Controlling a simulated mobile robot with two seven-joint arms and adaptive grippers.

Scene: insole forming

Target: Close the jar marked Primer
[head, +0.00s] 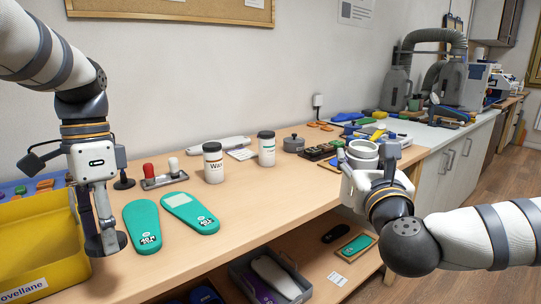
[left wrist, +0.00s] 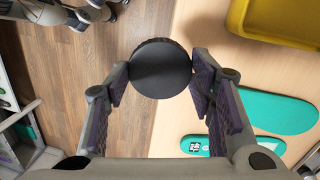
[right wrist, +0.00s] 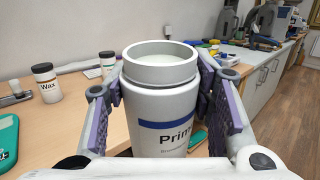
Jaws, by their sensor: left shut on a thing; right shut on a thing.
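The Primer jar (right wrist: 162,110) is white with a blue band and has no lid on it. Its open mouth faces up and shows pale contents. In the right wrist view my right gripper (right wrist: 160,95) is shut around its sides; the head view shows the jar (head: 362,148) upright over the right part of the bench. A round black lid (left wrist: 160,68) is held between the fingers of my left gripper (left wrist: 158,85). In the head view this lid (head: 106,244) hangs low in my left gripper (head: 103,232), at the bench's front left, well apart from the jar.
A Wax jar (head: 213,163) and another white jar (head: 266,148), both with dark lids, stand mid-bench. Green insoles (head: 190,212) lie near the left gripper. A yellow bin (head: 35,240) is at far left. The bench (head: 290,195) is clear at front centre.

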